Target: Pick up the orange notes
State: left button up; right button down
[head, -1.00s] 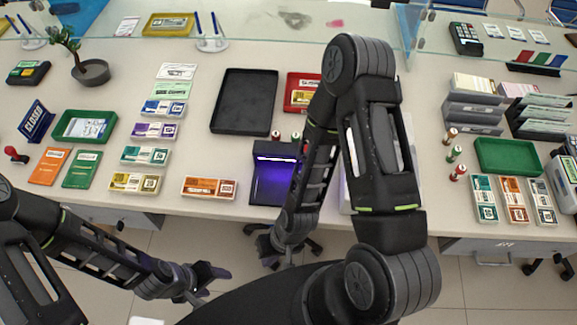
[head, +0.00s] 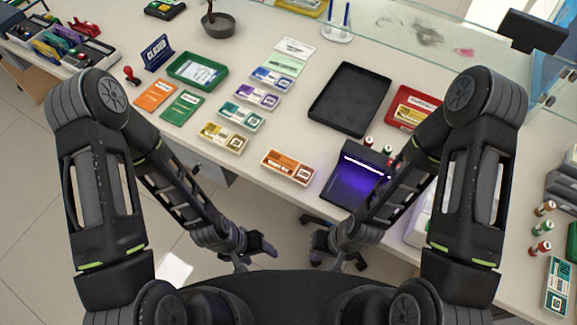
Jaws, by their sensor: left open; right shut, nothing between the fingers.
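The orange notes (head: 287,167) lie flat as a banded bundle near the front edge of the counter, just left of the purple-lit device. My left gripper (head: 264,250) is open and empty, below and in front of the counter edge, apart from the notes. My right gripper (head: 318,252) is shut and empty, also in front of the counter edge and to the right of the left one. Nothing covers the orange notes.
The purple-lit device (head: 356,176) stands right of the notes. Yellow notes (head: 223,138) and green notes (head: 241,117) lie to their left. A black tray (head: 349,99) and a red tray (head: 413,108) are behind. An orange booklet (head: 156,95) lies farther left.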

dwell(0.4)
pick_arm(q)
notch_tip(320, 180, down, 3)
jog(key=b, duration=0.3)
jog(key=shift+w+d+f, duration=0.1)
jog(key=shift+d, duration=0.05)
jog(key=shift+r, duration=0.25)
jog(key=shift+c, duration=0.3)
